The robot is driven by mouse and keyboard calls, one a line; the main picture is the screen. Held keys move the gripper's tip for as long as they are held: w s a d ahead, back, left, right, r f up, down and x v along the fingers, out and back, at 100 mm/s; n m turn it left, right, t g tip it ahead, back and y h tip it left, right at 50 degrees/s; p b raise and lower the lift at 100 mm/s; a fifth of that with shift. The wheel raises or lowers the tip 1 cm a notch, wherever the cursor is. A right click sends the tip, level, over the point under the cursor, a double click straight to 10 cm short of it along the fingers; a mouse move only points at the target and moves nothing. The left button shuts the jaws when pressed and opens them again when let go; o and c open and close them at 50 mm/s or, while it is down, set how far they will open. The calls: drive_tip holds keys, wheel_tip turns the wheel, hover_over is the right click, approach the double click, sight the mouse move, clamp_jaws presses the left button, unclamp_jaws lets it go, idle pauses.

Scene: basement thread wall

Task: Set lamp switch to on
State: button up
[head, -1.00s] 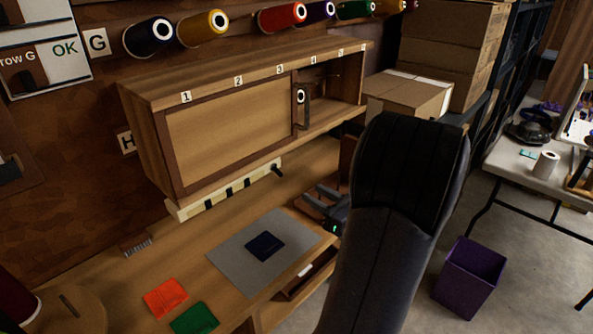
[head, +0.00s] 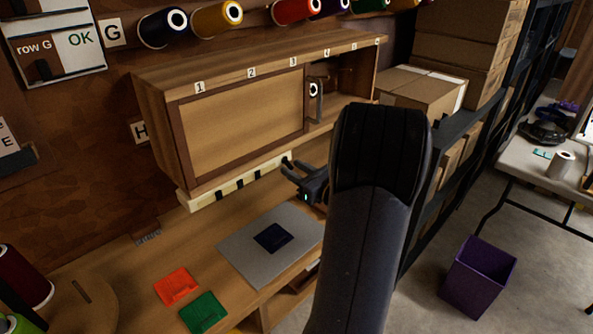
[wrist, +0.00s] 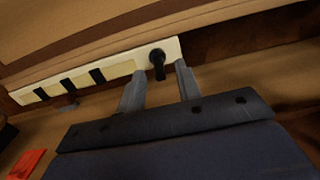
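The lamp switch looks to be a dark lever (wrist: 158,64) at the right end of a cream strip (wrist: 112,70) under the cabinet, in the wrist view. The strip also shows in the head view (head: 236,181), with several dark bars along it. My gripper (wrist: 160,76) is open, its two grey fingers apart on either side of the lever. I cannot tell whether either finger touches it. In the head view my gripper (head: 286,168) is at the strip's right end, and the lever there is mostly hidden by it.
The wooden cabinet (head: 240,118) with a sliding panel hangs just above. Below lie a grey mat (head: 240,255) with a navy cloth (head: 273,237), an orange cloth (head: 176,286) and a green cloth (head: 203,312). Cardboard boxes (head: 424,90) stand to the right.

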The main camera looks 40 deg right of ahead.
sight(287, 162)
clamp_jaws()
drive_tip(key=shift+r, duration=0.1)
idle(0.4)
drive_tip(key=r+g+p, duration=0.1)
drive_tip(key=g+p, duration=0.1)
drive_tip(key=p, duration=0.3)
drive_tip(key=shift+s+r+p, duration=0.1)
drive_tip(key=shift+r+p, duration=0.2)
drive_tip(key=shift+p, duration=0.05)
drive_tip(key=r+g+p, duration=0.1)
drive_tip(key=g+p, duration=0.2)
drive_tip(key=p, duration=0.4)
drive_tip(key=shift+r, duration=0.15)
drive_tip(key=g+p, duration=0.1)
drive_tip(key=p, duration=0.2)
drive_tip(key=g+p, duration=0.1)
drive_tip(key=p, duration=0.2)
drive_tip(key=r+g+p, duration=0.1)
drive_tip(key=p, duration=0.2)
drive_tip(key=shift+w+g+p, duration=0.3)
drive_tip(key=shift+p, duration=0.1)
drive_tip(key=shift+w+r+g+p, duration=0.1)
drive_tip(key=shift+g+p, duration=0.2)
drive_tip(key=shift+p, duration=0.8)
drive_tip(key=shift+g+p, duration=0.3)
drive_tip(key=shift+p, duration=0.35)
drive_tip(key=shift+w+h+p, duration=0.1)
drive_tip(key=shift+h+p, duration=0.2)
drive_tip(key=shift+p, duration=0.2)
